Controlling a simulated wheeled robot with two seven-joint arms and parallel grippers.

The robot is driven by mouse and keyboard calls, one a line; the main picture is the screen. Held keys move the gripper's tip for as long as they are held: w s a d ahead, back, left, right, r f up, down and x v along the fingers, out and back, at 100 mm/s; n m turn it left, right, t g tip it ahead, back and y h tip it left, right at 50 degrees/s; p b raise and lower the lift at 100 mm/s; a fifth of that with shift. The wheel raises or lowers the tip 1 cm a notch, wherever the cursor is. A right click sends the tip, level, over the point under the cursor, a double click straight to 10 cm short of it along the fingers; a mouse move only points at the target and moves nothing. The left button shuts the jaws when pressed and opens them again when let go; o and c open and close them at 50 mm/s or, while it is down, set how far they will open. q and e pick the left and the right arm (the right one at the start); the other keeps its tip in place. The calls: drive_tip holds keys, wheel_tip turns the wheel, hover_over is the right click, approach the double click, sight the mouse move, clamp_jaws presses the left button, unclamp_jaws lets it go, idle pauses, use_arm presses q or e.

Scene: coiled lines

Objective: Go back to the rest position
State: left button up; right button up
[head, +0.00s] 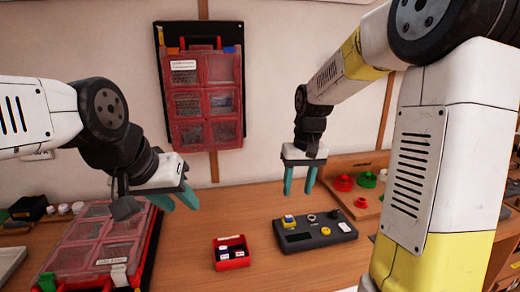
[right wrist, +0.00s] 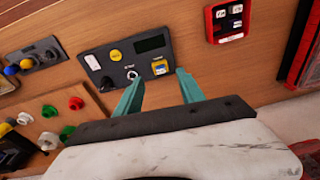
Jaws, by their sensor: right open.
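My left gripper (head: 174,197) hangs at the left in the head view, above the red clear-lidded case on the table. Its teal fingers are seen at an angle, so I cannot tell how far apart they are. My right gripper (head: 299,181) points down above the wooden table (head: 210,268), behind the dark control box. Its teal fingers are apart with nothing between them. In the right wrist view, the open fingers (right wrist: 160,95) point towards the dark control box (right wrist: 130,62), apparently clear of it.
The dark control box (head: 318,240) and a small red tray (head: 218,264) with several small blocks stand mid-table. A red clear-lidded case (head: 85,262) lies at left; another (head: 200,135) hangs on the wall. Red and green round parts (head: 343,182) sit on a wooden board at right.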

drive_tip(key=s+d+r+t, duration=0.1)
drive_tip(key=s+r, duration=0.3)
drive_tip(key=s, duration=0.5)
drive_tip(key=s+r+m+t+y, duration=0.1)
drive_tip(key=s+r+t, duration=0.3)
drive_tip(key=s, duration=0.5)
drive_tip(key=shift+s+d+r, duration=0.25)
drive_tip(key=shift+s+d, duration=0.05)
drive_tip(key=shift+d, duration=0.1)
idle(0.5)
